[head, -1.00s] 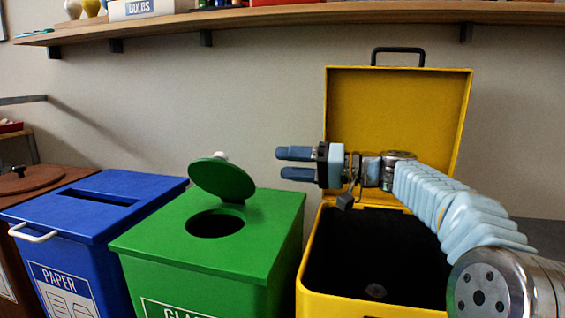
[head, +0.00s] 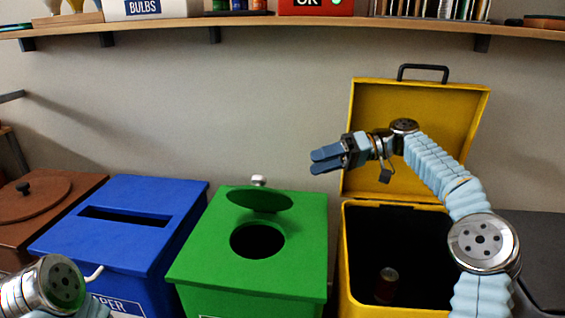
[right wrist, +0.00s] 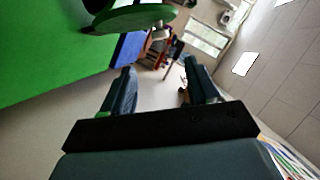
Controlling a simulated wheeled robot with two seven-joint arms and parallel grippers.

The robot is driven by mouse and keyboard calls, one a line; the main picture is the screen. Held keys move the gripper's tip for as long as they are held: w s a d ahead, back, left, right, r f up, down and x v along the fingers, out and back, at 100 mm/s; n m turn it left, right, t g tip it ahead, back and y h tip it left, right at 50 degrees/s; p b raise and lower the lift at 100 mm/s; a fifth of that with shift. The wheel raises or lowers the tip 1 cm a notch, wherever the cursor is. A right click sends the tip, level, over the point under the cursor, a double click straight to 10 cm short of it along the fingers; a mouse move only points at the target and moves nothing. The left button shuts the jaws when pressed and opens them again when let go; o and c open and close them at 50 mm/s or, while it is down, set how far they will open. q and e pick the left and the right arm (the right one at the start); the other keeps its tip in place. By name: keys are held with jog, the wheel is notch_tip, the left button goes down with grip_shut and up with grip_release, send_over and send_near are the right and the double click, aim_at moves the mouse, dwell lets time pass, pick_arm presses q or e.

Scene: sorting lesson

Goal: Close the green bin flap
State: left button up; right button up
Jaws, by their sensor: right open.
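The green bin (head: 205,262) has a round hole (head: 257,246) in its top. Its round green flap (head: 262,199) stands raised behind the hole, with a small pale knob (head: 258,180) on its back, so the hole is uncovered. My right gripper (head: 314,162) is open and empty, up and to the right of the flap and apart from it. In the right wrist view the flap (right wrist: 122,20) and its knob (right wrist: 159,34) are at the top, beyond the open fingers (right wrist: 161,66). Only part of my left arm shows at bottom left; its gripper is out of view.
The blue paper bin (head: 160,195) stands left of the green one, with a brown lidded bin (head: 85,195) beyond it. The open yellow box (head: 346,240) holds a red can (head: 387,285) at right. A loaded shelf (head: 260,25) runs along the wall above.

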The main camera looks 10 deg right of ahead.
aim_at(261, 194)
jog(key=b+x, duration=0.1)
jog(key=x, duration=1.2)
jog(key=shift+s+a+f, duration=0.1)
jog(key=shift+a+f, duration=0.05)
jog(key=shift+a, duration=0.15)
grip_shut()
